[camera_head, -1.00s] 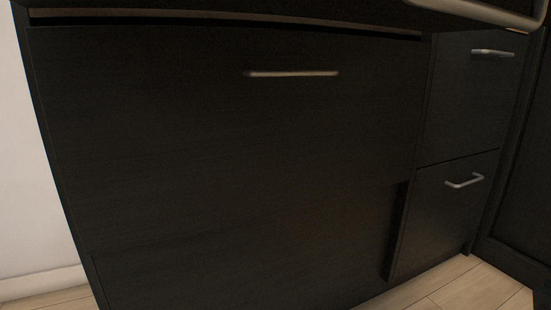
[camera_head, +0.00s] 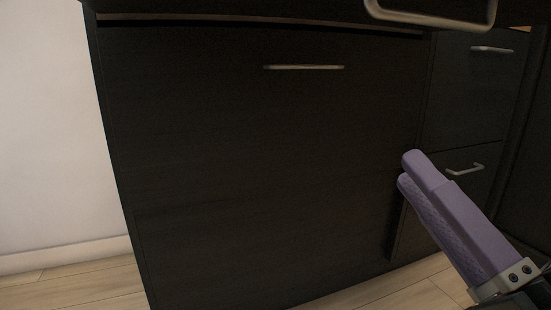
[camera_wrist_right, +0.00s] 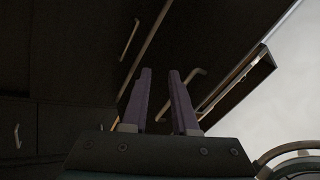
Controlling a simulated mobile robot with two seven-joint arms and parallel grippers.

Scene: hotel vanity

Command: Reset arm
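My right gripper (camera_head: 408,170) has lavender fingers and comes in from the lower right in the head view. It points up and left in front of the dark cabinet (camera_head: 250,160). In the right wrist view, my right gripper (camera_wrist_right: 160,72) shows its two fingers apart with nothing between them, so it is open. My left gripper is in neither current view.
A large front with a bar handle (camera_head: 304,67) faces me. A nearer handle (camera_head: 430,22) hangs at the top edge. Smaller drawers with handles (camera_head: 465,169) are at the right. Wood floor (camera_head: 70,285) and a white wall (camera_head: 45,120) show at the left.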

